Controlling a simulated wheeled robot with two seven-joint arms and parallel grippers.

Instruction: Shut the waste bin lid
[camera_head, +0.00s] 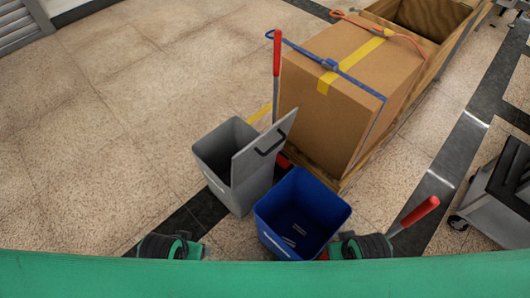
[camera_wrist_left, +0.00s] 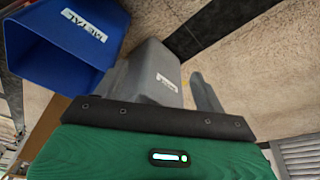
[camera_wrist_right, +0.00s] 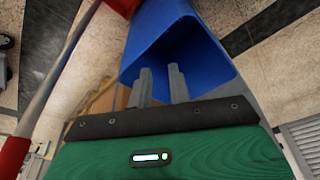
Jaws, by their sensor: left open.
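The grey waste bin (camera_head: 212,158) stands on the floor in the head view. Its flat grey lid (camera_head: 250,165) stands raised on the bin's right side, with a dark handle (camera_head: 269,145) on the face turned to me. The bin's labelled wall (camera_wrist_left: 160,85) shows in the left wrist view. My left gripper (camera_wrist_left: 155,90) is open in front of the bin; its left finger is hard to separate from the grey bin. My right gripper (camera_wrist_right: 161,84) has its fingers close together with a narrow gap, in front of the blue bin. Neither gripper's fingers show in the head view.
An open blue bin (camera_head: 283,240) labelled METAL stands right of the grey bin, close beside it. A strapped cardboard box (camera_head: 330,115) stands behind them. Red-handled bars (camera_head: 277,55) stand near the box and at right. A grey cart (camera_head: 495,205) is far right. Floor at left is clear.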

